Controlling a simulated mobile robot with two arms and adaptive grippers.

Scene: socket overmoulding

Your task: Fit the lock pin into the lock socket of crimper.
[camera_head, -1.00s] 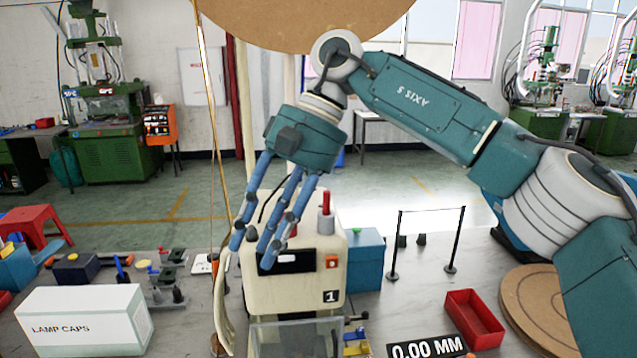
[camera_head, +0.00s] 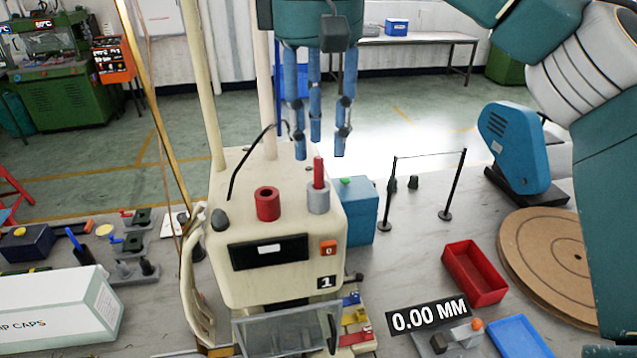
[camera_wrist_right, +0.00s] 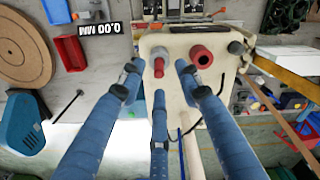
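The crimper (camera_head: 285,230) is a cream machine marked 1. On its top, a red pin (camera_head: 319,172) stands upright in a grey collar (camera_head: 318,201). To its left is a red ring-shaped socket (camera_head: 267,203) with a dark, empty hole. My right gripper (camera_head: 322,150) has three blue fingers pointing down, spread open and empty. In the head view its tips are just above the pin. In the right wrist view the open fingers (camera_wrist_right: 160,88) surround the line to the pin (camera_wrist_right: 158,66), and the red socket (camera_wrist_right: 201,57) lies to the right. My left gripper is not in view.
Cream posts (camera_head: 200,90) rise behind the crimper. A dark knob (camera_head: 219,220) and a thin black cable (camera_head: 245,165) are on its top. A blue box (camera_head: 358,212) stands close at its right. A red tray (camera_head: 474,273) lies further right.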

